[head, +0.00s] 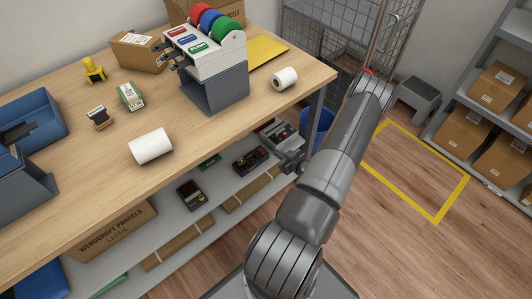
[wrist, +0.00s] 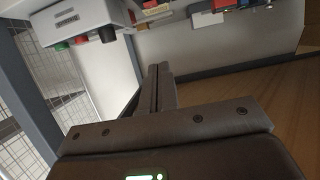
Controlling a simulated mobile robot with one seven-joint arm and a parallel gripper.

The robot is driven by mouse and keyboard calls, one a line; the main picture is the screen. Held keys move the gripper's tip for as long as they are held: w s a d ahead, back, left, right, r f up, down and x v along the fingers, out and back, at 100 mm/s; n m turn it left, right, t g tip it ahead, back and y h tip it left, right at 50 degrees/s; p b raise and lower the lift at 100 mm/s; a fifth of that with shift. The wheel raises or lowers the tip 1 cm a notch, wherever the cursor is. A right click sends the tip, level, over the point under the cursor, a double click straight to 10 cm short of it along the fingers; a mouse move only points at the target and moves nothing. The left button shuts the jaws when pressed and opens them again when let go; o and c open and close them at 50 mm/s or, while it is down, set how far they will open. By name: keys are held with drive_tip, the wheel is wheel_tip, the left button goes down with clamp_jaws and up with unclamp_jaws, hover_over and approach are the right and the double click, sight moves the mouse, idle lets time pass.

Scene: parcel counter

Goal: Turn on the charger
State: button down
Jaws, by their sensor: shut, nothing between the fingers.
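A pale grey box with a small label, which I take to be the charger (wrist: 78,18), is at the upper left of the wrist view. A green knob or button and dark and red parts show along its lower edge. My gripper (wrist: 160,70) is shut and empty, to the right of and apart from the box in the wrist view.
The lower shelf (head: 215,176) holds dark devices (head: 250,159) and flat cartons. The wooden table (head: 215,130) above carries paper rolls (head: 150,146) and a tape dispenser. A blue bin (head: 316,125) and wire cage (head: 335,45) stand behind my arm.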

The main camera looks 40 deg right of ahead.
approach(259, 149)
drive_tip(key=w+r, duration=0.3)
drive_tip(key=w, duration=0.1)
drive_tip(key=shift+w+f, duration=0.15)
drive_tip(key=shift+f, duration=1.8)
drive_tip(key=shift+f, duration=0.4)
drive_tip(key=shift+r, duration=0.85)
